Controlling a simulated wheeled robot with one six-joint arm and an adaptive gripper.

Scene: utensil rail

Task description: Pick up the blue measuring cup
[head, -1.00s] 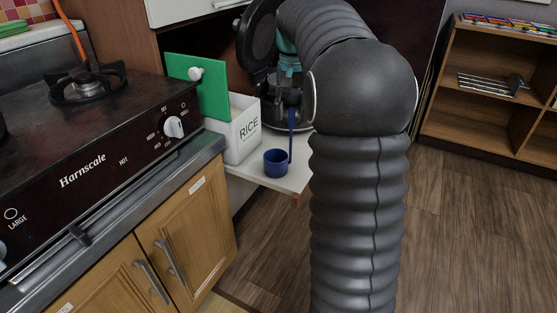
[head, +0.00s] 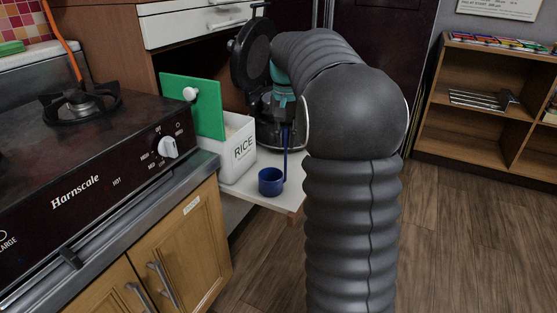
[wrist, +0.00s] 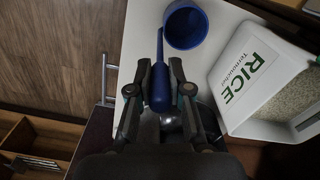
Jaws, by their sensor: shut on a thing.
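The blue measuring cup (head: 270,182) is a small round cup with a long handle that stands upright in the head view. It is near the front of the white pull-out shelf, beside the rice box; I cannot tell whether it touches the shelf. In the wrist view the cup's bowl (wrist: 186,26) is beyond my fingers and its handle (wrist: 159,80) runs back between them. My gripper (wrist: 160,88) is shut on the handle. In the head view my arm hides part of the gripper.
A white rice box (head: 240,150) with a green lid (head: 193,105) tilted up stands left of the cup. A dark rice cooker with its lid (head: 252,55) raised is behind. The stove (head: 90,170) is at left. The shelf's front edge (head: 255,198) is close to the cup.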

